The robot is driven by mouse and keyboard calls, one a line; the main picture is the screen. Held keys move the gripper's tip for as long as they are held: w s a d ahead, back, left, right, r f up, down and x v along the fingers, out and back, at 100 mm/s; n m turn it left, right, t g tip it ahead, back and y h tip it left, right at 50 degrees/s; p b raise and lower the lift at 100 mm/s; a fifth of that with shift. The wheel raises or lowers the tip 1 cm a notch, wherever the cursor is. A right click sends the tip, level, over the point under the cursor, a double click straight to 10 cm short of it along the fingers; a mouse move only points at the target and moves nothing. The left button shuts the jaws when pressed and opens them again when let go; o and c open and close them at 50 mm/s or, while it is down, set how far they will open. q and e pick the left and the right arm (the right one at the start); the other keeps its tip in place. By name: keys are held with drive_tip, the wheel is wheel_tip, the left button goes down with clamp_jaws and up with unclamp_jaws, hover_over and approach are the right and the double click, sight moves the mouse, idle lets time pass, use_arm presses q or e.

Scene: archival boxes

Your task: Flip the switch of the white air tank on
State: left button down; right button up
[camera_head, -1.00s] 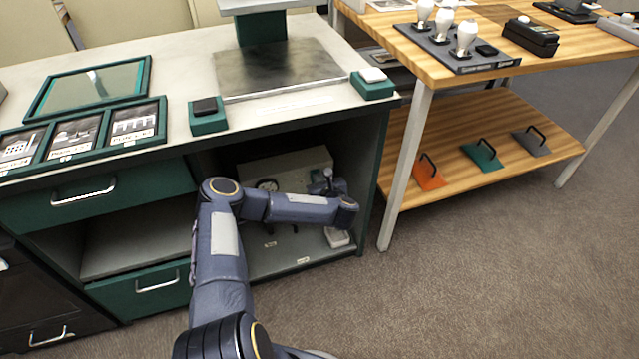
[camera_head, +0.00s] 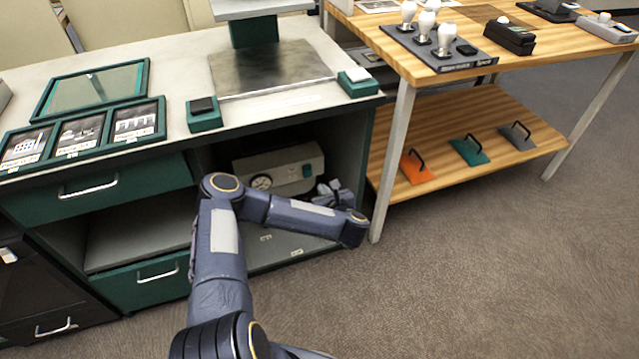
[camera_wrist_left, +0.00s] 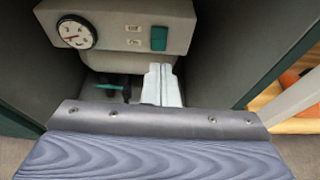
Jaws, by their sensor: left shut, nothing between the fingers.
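The white air tank (camera_head: 272,167) sits inside the open cabinet bay under the counter. It has a round gauge on its left and a green switch (camera_head: 308,171) on its right. In the left wrist view the tank (camera_wrist_left: 160,12) is at the top, and its green switch (camera_wrist_left: 159,39) stands beside two small labels, too small to read. My left gripper (camera_head: 333,190) is to the right of and below the switch, partly hidden by my arm. Its pale fingers (camera_wrist_left: 161,84) are shut and empty, just below the switch in the wrist view. My right gripper is not in view.
The cabinet's side wall (camera_wrist_left: 245,45) stands close on the right. A green piece (camera_wrist_left: 110,87) shows under the tank. The counter (camera_head: 180,75) overhangs the bay. A wooden table (camera_head: 440,85) with a lower shelf stands to the right.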

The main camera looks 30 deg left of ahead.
use_arm(q)
drive_tip(key=shift+s+d+r, duration=0.15)
drive_tip(key=shift+s+d, duration=0.1)
drive_tip(key=w+a+r+m+t+h+p, duration=0.1)
drive_tip(key=a+m+t+h, duration=0.15)
drive_tip(key=m, duration=1.25)
drive_tip(key=w+a+r+m+t+h, duration=0.1)
drive_tip(key=a+m+t, duration=0.25)
drive_tip(key=m, duration=1.05)
drive_tip(key=s+a+f+m+h, duration=0.1)
drive_tip(key=s+f+m+h, duration=0.1)
drive_tip(key=m, duration=1.3)
drive_tip(key=s+a+f+m+h, duration=0.1)
drive_tip(key=s+m+h, duration=0.3)
drive_tip(key=m, duration=1.2)
drive_tip(key=shift+s+f+p, duration=0.4)
drive_tip(key=shift+s+f, duration=0.2)
drive_tip(key=shift+f, duration=0.15)
drive_tip(key=shift+w+h, duration=0.1)
drive_tip(key=shift+h, duration=0.15)
